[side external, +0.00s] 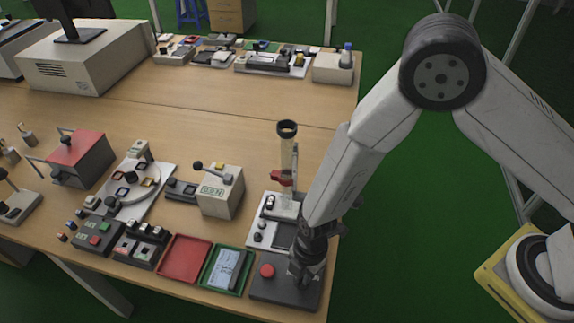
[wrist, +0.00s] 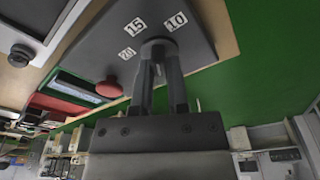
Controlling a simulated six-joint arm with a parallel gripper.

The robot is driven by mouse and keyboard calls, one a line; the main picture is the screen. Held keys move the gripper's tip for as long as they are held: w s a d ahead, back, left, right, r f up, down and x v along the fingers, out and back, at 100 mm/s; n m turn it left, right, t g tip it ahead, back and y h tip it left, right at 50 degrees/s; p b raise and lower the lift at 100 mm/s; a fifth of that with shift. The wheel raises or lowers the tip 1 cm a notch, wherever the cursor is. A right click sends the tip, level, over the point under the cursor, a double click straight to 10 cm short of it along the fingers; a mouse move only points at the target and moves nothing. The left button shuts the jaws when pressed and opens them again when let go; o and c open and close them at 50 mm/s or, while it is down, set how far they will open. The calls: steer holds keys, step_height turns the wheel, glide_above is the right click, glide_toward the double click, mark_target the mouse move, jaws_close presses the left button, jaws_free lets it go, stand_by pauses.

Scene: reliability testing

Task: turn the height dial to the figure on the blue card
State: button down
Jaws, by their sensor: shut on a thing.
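The height dial (wrist: 158,46) is a dark round knob on a dark grey panel (wrist: 90,48). White labels 10 (wrist: 176,21), 15 (wrist: 135,27) and a fainter 20 (wrist: 127,54) sit around it in the wrist view. My gripper (wrist: 158,62) is shut on the knob, its fingers on either side. In the side view my gripper (side external: 304,272) reaches down onto the panel (side external: 285,294) at the table's front right. The fingers hide most of the knob, and I cannot tell which figure it points at. I cannot make out a blue card.
A red button (side external: 267,271) stands on the panel beside my gripper. A green tray (side external: 204,285) holding a grey device and a red tray (side external: 184,258) lie to the left. A clear column (side external: 288,155) stands behind. The table's right edge is close.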

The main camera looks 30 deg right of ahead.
steer(key=shift+w+n, duration=0.1)
steer(key=shift+n, duration=0.9)
steer(key=shift+n+g, duration=0.3)
steer(key=shift+n, duration=0.7)
steer(key=shift+h, duration=0.3)
steer(key=shift+n, duration=1)
steer(key=c, duration=0.8)
jaws_free()
